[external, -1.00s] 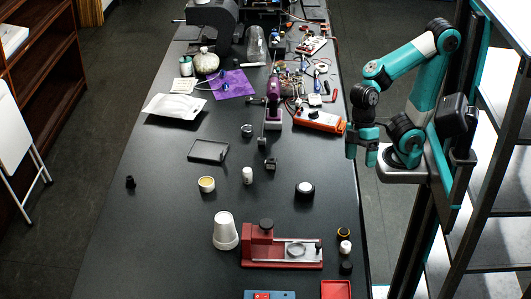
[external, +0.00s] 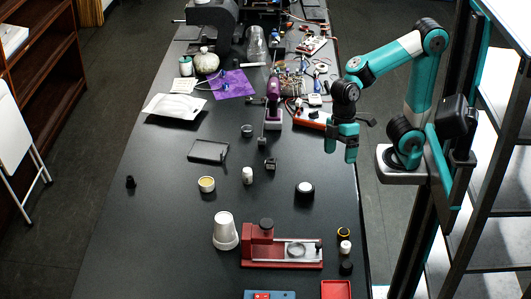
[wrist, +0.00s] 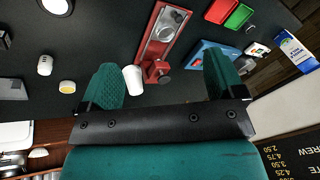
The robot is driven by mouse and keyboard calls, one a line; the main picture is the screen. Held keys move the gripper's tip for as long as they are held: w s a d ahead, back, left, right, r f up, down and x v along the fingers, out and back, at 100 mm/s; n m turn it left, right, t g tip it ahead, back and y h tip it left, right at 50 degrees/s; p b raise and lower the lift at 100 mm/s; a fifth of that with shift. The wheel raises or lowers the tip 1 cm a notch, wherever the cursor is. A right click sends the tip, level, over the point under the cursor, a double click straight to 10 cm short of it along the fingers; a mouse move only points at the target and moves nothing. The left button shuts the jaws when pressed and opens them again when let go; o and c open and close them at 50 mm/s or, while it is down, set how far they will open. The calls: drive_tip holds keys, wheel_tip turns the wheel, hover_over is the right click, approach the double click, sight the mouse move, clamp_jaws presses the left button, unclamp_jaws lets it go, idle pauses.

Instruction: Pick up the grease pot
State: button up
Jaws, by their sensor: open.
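A small round pot with pale yellow contents, which looks like the grease pot (external: 207,184), stands upright on the black table left of centre. It also shows in the wrist view (wrist: 67,87), left of the left finger. My gripper (external: 342,152) hangs fingers down above the table's right edge, well to the right of the pot and farther back. In the wrist view its two green fingers (wrist: 162,75) are wide apart with nothing held between them.
A white bottle (external: 247,175) stands right of the pot, with a black-and-white round piece (external: 304,189) farther right. A white cup (external: 225,231) and red fixture (external: 282,254) stand nearer the camera. A dark tray (external: 208,151) lies behind the pot. Bare table lies left of it.

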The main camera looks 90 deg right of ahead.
drive_tip(key=w+d+m+h+b, duration=0.1)
drive_tip(key=w+d, duration=0.1)
drive_tip(key=w, duration=1.1)
drive_tip(key=m+t+h+b, duration=0.1)
drive_tip(key=m+h, duration=0.1)
drive_tip(key=m, duration=0.2)
hover_over(206, 182)
drive_tip(key=f, duration=2)
drive_tip(key=shift+s+a+f, duration=0.1)
drive_tip(key=shift+s, duration=0.3)
drive_tip(key=shift+w+d+f+p, duration=0.15)
drive_tip(key=shift+f+p, duration=0.4)
drive_tip(key=shift+f, duration=0.85)
drive_tip(key=shift+w+d+f+p, duration=0.15)
drive_tip(key=shift+f+p, duration=0.4)
drive_tip(key=shift+f, duration=0.8)
drive_tip(key=shift+a, duration=0.1)
drive_tip(key=c, duration=1.1)
